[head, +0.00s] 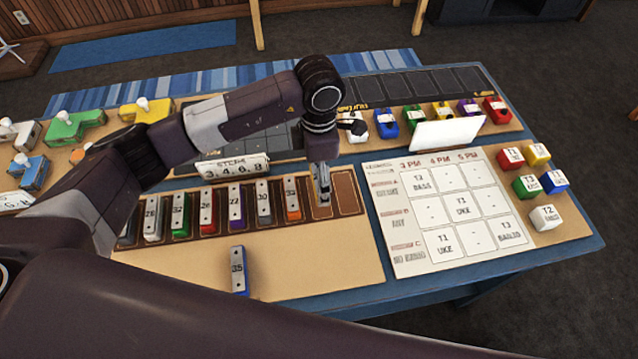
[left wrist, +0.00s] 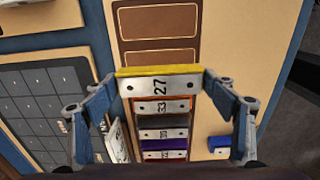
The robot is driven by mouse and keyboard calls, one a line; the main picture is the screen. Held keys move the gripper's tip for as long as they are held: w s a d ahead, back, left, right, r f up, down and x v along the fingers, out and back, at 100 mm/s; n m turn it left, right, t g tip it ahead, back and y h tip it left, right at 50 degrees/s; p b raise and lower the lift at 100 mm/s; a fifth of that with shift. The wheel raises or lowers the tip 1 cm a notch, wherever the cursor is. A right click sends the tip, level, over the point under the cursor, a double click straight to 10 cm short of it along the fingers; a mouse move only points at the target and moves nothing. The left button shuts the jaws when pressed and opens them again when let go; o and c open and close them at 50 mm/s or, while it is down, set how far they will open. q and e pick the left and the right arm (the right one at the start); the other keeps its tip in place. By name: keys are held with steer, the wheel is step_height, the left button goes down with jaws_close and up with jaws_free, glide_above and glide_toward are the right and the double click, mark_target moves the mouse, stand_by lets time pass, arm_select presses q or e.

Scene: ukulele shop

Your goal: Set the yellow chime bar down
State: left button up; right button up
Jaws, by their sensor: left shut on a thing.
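In the head view my left gripper (head: 322,188) points down over the rack's right end, beside the orange bar (head: 292,200). The yellow bar cannot be made out there. Empty outlined slots show at that end of the rack (head: 347,192). My right gripper is not in view.
Several coloured bars stand in the rack to the left. A blue bar marked 35 (head: 239,270) lies in front on the tan board (head: 310,270). A white sign (head: 232,166) stands behind the rack. A schedule board (head: 450,212) lies to the right.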

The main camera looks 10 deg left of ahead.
arm_select(q)
step_height(320, 180, down, 4)
steer(key=shift+f+p, duration=0.25)
steer(key=shift+p, duration=0.25)
steer(key=shift+f, duration=0.25)
steer(key=shift+f+b, duration=0.2)
steer(key=shift+b, duration=0.15)
steer(key=o, duration=1.2)
steer(key=shift+c, duration=0.2)
steer(key=shift+r, duration=0.1)
steer(key=shift+r, duration=0.1)
steer(key=shift+r+p, duration=0.2)
steer(key=shift+p, duration=0.15)
step_height(320, 180, up, 11)
steer(key=b, duration=0.3)
steer(key=shift+f, duration=0.15)
steer(key=shift+r, duration=0.5)
